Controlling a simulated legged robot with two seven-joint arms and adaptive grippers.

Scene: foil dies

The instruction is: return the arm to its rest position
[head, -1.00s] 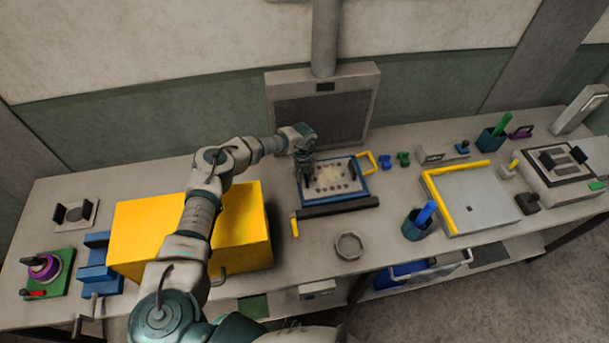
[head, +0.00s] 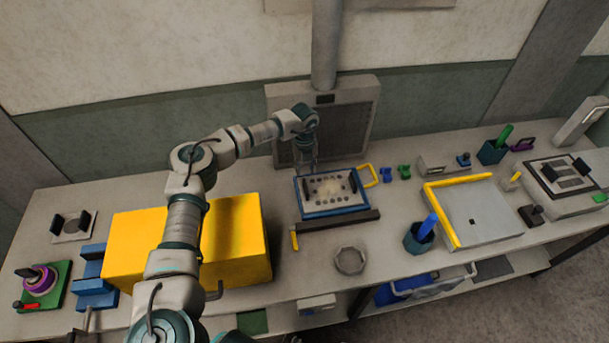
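My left arm reaches in from the bottom left, over the yellow box (head: 240,235). My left gripper (head: 308,160) hangs down just behind the blue-framed tray (head: 335,212), in front of the grey panel on the wall. It looks small and dark against that panel, so I cannot tell whether its fingers are open or shut. I see nothing clearly held in it. The tray has a pale plate with dark holes and a yellow handle (head: 369,176) at its right. My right gripper is not in view.
A dark bar (head: 345,221) lies in front of the tray, with a grey ring (head: 350,260) nearer the front edge. A blue cup (head: 419,237) and a yellow-edged grey board (head: 480,212) stand to the right. The vented grey panel (head: 350,115) with a pipe rises behind.

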